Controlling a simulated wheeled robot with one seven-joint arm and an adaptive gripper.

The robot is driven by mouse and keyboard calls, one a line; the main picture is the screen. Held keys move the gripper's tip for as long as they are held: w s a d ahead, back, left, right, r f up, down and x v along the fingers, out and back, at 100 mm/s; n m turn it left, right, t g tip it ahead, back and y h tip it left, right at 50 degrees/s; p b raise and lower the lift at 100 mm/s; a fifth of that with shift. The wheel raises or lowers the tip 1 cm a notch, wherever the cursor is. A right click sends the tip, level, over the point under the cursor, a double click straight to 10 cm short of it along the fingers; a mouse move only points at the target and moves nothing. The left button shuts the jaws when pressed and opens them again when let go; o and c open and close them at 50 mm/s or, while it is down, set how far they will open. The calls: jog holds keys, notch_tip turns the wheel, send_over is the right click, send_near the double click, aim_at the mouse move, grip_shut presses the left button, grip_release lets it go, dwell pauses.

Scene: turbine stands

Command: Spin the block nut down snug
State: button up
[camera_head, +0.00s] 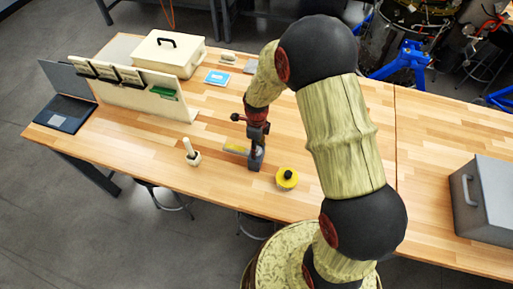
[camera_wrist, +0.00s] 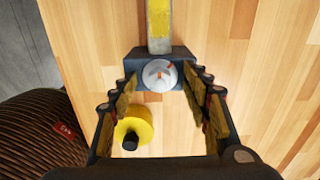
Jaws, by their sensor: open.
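In the wrist view a dark block (camera_wrist: 137,62) sits on the table with a round pale grey nut (camera_wrist: 151,76) on it, carrying orange marks. A grey bar with a yellow strip (camera_wrist: 159,20) runs from the block away from my gripper. My gripper (camera_wrist: 160,88) is open and empty, its two fingers to the left and right of the nut. I cannot tell whether they touch it. In the head view my gripper (camera_head: 257,140) points down over the block (camera_head: 257,163), hiding most of the nut; the yellow strip (camera_head: 236,150) shows to the left.
A yellow disc with a black knob (camera_head: 287,179) lies right of the block, and near my left finger in the wrist view (camera_wrist: 134,130). A white post on a base (camera_head: 192,153) stands left. A panel rack, white case (camera_head: 168,54) and laptop are back left; a grey toolbox (camera_head: 485,200) is right.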

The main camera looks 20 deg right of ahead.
jog(key=shift+r, duration=0.1)
jog(key=shift+r+p, duration=1.5)
jog(key=shift+r, duration=0.95)
